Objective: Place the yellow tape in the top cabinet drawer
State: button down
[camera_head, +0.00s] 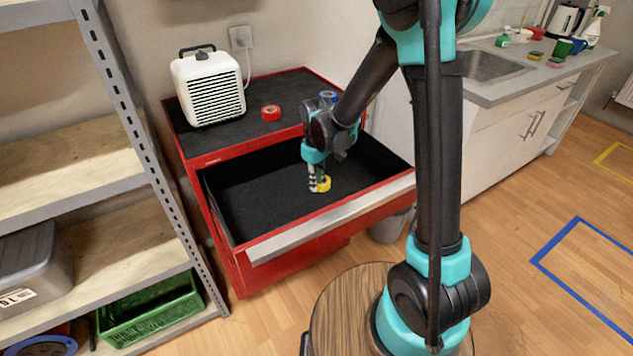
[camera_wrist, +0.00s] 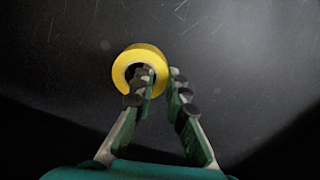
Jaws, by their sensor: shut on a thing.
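The red cabinet (camera_head: 190,158) stands by the wall, and its top drawer (camera_head: 265,192) is pulled open, with a black inside and a grey front edge. My gripper (camera_head: 319,184) reaches down inside the open drawer. It is shut on the yellow tape (camera_head: 324,184), a roll at its fingertips. In the wrist view, the yellow tape (camera_wrist: 126,66) shows as a ring, with one finger of my gripper (camera_wrist: 160,80) across its right side and hole. The dark drawer floor lies behind it. I cannot tell whether the tape touches the floor.
On the cabinet top are a white heater (camera_head: 209,90), a red tape roll (camera_head: 271,113) and a blue tape roll (camera_head: 328,96). A metal shelf (camera_head: 150,130) stands left. A grey bin (camera_head: 388,228) is right of the drawer. The rest of the drawer looks empty.

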jog(key=c, duration=1.5)
grip_release()
jog(key=shift+f, duration=0.1)
jog(key=shift+c, duration=0.2)
notch_tip(320, 180, up, 12)
